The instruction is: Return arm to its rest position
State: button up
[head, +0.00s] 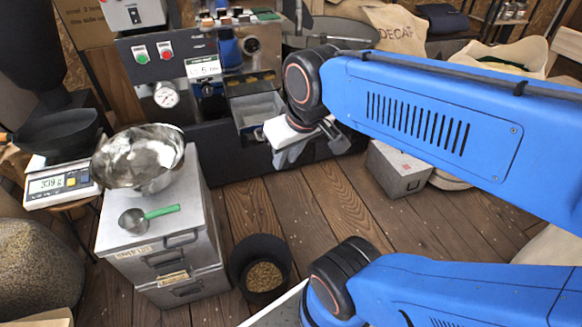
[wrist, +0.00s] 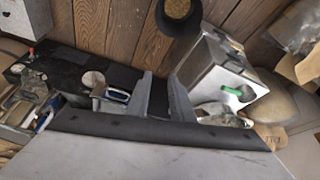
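My gripper (head: 287,157) hangs in the air in the upper middle of the head view, in front of the dark roaster base. My blue arm reaches in from the right side. In the wrist view, the two grey fingers (wrist: 161,80) stand apart with a gap between them. I see nothing held in the gap.
A metal drawer cabinet (head: 148,263) stands at left with a steel bowl (head: 140,158) and a green-handled scoop (head: 148,217) on top. A dark bucket (head: 243,262) holds beans on the floor. The roaster panel (head: 170,55) is behind. A grey metal box (head: 396,176) sits beneath my arm. Floorboards (head: 325,205) are clear.

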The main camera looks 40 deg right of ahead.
jog(key=shift+s+a+f, duration=0.1)
jog(key=shift+s+f, duration=0.3)
jog(key=shift+s, duration=0.25)
jog(key=shift+s+a+f, duration=0.1)
jog(key=shift+s+f, duration=0.3)
jog(key=shift+s, duration=0.2)
jog(key=shift+c, duration=0.7)
